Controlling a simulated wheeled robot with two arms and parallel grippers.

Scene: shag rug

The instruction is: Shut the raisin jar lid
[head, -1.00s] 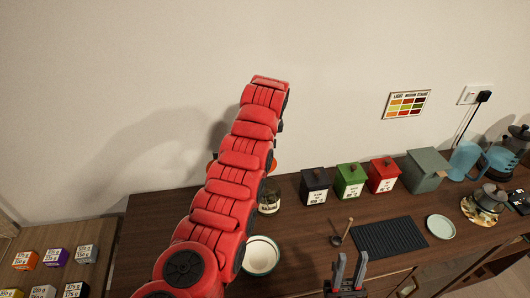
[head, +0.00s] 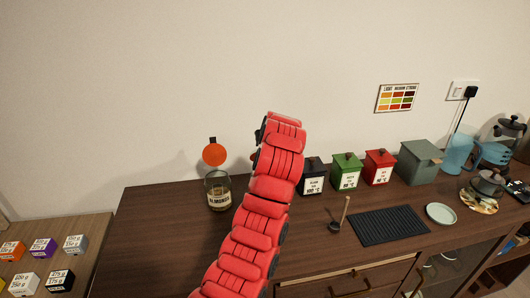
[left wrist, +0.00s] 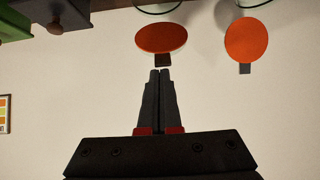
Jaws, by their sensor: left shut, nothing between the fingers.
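In the left wrist view, which is upside down, two round orange lids stand open from glass jars. The lid nearer the canisters (left wrist: 162,37) is foreshortened, so it looks tilted partway; its dark tab is close to my left fingertips. My left gripper (left wrist: 160,73) is shut and empty, at that tab; contact is unclear. The other lid (left wrist: 247,38) is seen more face-on; in the head view it stands upright above the almonds jar (head: 219,198). The raisin jar's body is hidden behind my red arm in the head view; only its rim (left wrist: 158,8) shows in the wrist view. My right gripper is out of view.
Black (head: 314,176), green (head: 346,172) and red (head: 379,168) canisters stand right of my arm. A scoop (head: 340,217) and a black ribbed mat (head: 388,226) lie in front of them. The counter left of the almonds jar is clear.

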